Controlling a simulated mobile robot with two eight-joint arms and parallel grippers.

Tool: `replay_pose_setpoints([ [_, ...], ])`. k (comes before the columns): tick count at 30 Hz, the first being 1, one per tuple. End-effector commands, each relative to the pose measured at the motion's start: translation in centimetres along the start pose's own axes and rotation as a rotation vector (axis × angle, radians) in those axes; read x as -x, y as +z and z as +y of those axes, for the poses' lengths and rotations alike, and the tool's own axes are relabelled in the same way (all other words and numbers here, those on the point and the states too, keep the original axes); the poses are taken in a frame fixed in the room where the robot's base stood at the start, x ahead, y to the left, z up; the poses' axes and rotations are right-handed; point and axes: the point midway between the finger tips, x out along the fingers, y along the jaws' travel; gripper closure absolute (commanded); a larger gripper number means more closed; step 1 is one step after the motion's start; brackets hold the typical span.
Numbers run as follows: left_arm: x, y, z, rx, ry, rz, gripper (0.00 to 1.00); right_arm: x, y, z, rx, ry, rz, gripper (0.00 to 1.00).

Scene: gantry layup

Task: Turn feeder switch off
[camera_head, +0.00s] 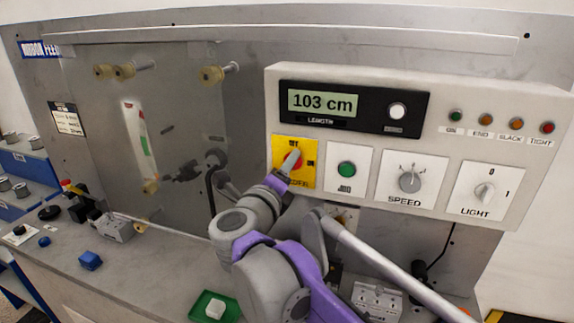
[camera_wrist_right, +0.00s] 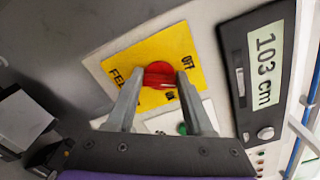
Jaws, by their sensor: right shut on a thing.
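The feeder switch (camera_wrist_right: 158,75) is a red rotary knob on a yellow plate (camera_wrist_right: 112,70) with OFF and ON labels. In the head view its yellow plate (camera_head: 309,179) sits at the lower left of the control panel, with OFF at the top and ON at the right. My right gripper (camera_head: 292,160) is at the knob, shut on it, with one finger on each side in the wrist view. The fingers partly cover the knob, so I cannot tell exactly which label it points to. My left gripper is not in view.
Right of the switch are a green JOG button (camera_head: 347,169), a SPEED dial (camera_head: 409,178) and a LIGHT switch (camera_head: 485,194). Above is a display (camera_head: 320,102) reading 103 cm. A green tray (camera_head: 199,308) and a blue block (camera_head: 90,261) are on the bench below.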

Motion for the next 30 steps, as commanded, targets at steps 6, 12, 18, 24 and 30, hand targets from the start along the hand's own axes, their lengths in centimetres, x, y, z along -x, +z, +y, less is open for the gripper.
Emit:
replay_pose_setpoints([
  [6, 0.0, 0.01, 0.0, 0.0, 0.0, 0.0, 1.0, 0.02, -0.09, 0.18, 0.195, 0.001, 0.002, 1.0],
  [12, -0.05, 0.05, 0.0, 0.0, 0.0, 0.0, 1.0, 0.02, -0.12, 0.27, 0.349, 0.002, 0.002, 1.0],
  [18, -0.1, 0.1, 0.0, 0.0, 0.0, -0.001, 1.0, 0.02, -0.14, 0.31, 0.457, 0.002, 0.001, 1.0],
  [24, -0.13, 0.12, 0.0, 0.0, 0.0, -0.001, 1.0, 0.01, -0.15, 0.33, 0.518, 0.002, 0.001, 1.0],
  [30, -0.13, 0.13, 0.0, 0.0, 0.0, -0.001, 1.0, 0.01, -0.16, 0.33, 0.541, 0.002, 0.002, 1.0],
])
